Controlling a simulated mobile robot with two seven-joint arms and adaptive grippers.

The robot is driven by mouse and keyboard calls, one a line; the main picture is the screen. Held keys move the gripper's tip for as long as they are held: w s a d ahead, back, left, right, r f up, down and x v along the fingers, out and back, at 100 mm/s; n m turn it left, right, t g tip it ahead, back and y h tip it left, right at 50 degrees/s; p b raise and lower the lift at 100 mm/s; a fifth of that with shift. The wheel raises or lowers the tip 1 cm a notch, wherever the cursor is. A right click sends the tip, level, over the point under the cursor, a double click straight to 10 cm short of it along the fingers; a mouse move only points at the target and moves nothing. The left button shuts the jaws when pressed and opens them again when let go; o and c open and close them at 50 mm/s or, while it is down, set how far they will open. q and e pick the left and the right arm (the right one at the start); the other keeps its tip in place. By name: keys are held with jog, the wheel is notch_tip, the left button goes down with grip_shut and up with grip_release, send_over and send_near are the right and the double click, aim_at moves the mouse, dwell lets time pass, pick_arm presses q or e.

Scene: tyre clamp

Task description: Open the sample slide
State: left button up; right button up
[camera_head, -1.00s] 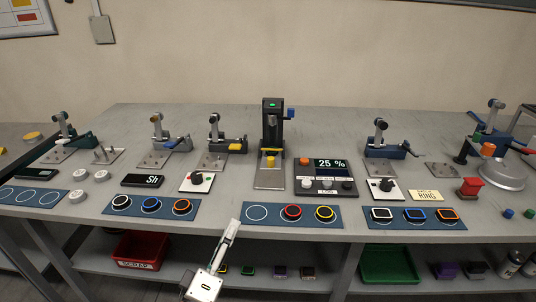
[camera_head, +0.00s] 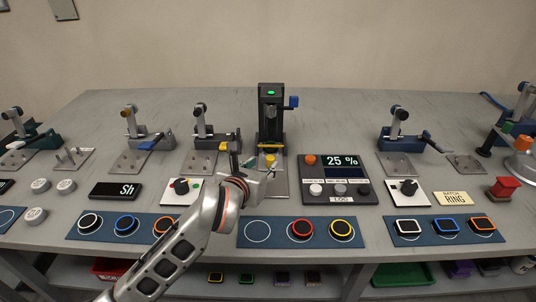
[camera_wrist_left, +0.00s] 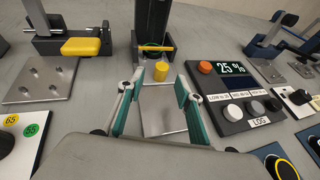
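The test stand (camera_head: 271,112) is a black upright column with a green light on top and a blue handle on its right. At its foot is a yellow knob (camera_head: 270,160) over a pale metal plate (camera_head: 280,183), probably the sample slide. In the left wrist view the yellow knob (camera_wrist_left: 161,70) stands beyond the fingers, roughly centred between them. My left gripper (camera_head: 254,168) is open and empty, with teal finger pads spread in the left wrist view (camera_wrist_left: 160,85). It is close in front of the knob and partly covers the plate's left side. My right gripper is not in view.
A panel (camera_head: 337,180) reading 25 % stands right of the plate. Clamps with a yellow handle (camera_head: 222,146) and a blue handle stand to the left. Mats with coloured rings (camera_head: 301,229) lie along the front edge. A knob box (camera_head: 181,188) is beside my left arm.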

aim_at(269, 160)
pick_arm(q)
jog(key=shift+w+d+f, duration=0.3)
jog(key=shift+w, duration=0.15)
jog(key=x, duration=0.6)
jog(key=shift+w+d+f+b, duration=0.15)
jog(key=shift+w+b, duration=0.05)
jog(key=shift+b, duration=0.15)
grip_shut()
